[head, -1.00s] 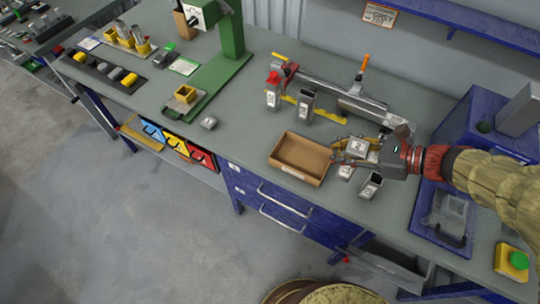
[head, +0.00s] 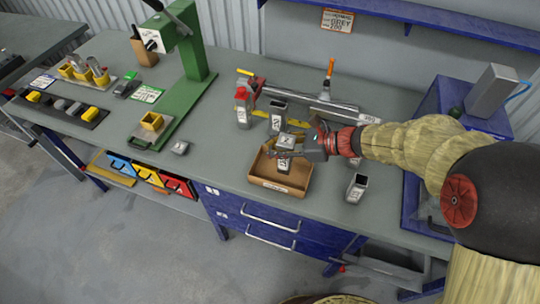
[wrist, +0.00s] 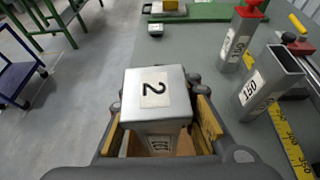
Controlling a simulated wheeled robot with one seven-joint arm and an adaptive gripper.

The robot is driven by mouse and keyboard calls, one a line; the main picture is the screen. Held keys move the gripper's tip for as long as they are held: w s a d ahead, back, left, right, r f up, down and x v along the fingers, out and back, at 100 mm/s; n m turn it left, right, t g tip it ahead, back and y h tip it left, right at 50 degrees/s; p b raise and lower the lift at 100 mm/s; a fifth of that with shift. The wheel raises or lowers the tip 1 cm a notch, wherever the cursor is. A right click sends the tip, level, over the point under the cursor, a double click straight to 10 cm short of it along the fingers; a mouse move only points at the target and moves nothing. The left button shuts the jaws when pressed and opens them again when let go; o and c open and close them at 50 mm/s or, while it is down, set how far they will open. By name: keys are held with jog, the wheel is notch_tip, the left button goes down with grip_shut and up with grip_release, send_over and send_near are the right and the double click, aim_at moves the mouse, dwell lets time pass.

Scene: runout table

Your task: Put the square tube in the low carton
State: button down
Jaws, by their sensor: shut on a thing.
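The square tube (head: 285,164) is grey metal, with a closed top marked "2" and a label on its side. My gripper (head: 286,146) is shut on its upper part and holds it upright. In the wrist view the tube (wrist: 155,92) stands between the two yellow-padded fingers of my gripper (wrist: 160,118). The low carton (head: 282,188) is an open brown box near the bench's front edge. The tube's lower end shows within the carton's outline in the head view. I cannot tell whether it touches the carton's floor.
An open square tube (head: 357,188) stands right of the carton. Behind the carton stand another open tube (head: 278,117), marked 150 in the wrist view, and a red-topped one (head: 243,113). A green press (head: 195,80) stands left. The bench between press and carton is mostly clear.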

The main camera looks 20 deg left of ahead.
jog(key=shift+w+a+f+b, duration=0.15)
jog(key=shift+f+b, duration=0.15)
jog(key=shift+f, duration=0.4)
jog(key=shift+w+a+f+b, duration=0.15)
jog(key=shift+f+b, duration=0.2)
jog(key=shift+f, duration=0.35)
jog(key=shift+w+a+f+b, duration=0.15)
jog(key=shift+f+b, duration=0.15)
jog(key=shift+f, duration=0.4)
jog(key=shift+f, duration=0.15)
jog(key=c, duration=1.4)
grip_release()
jog(key=shift+s, duration=0.1)
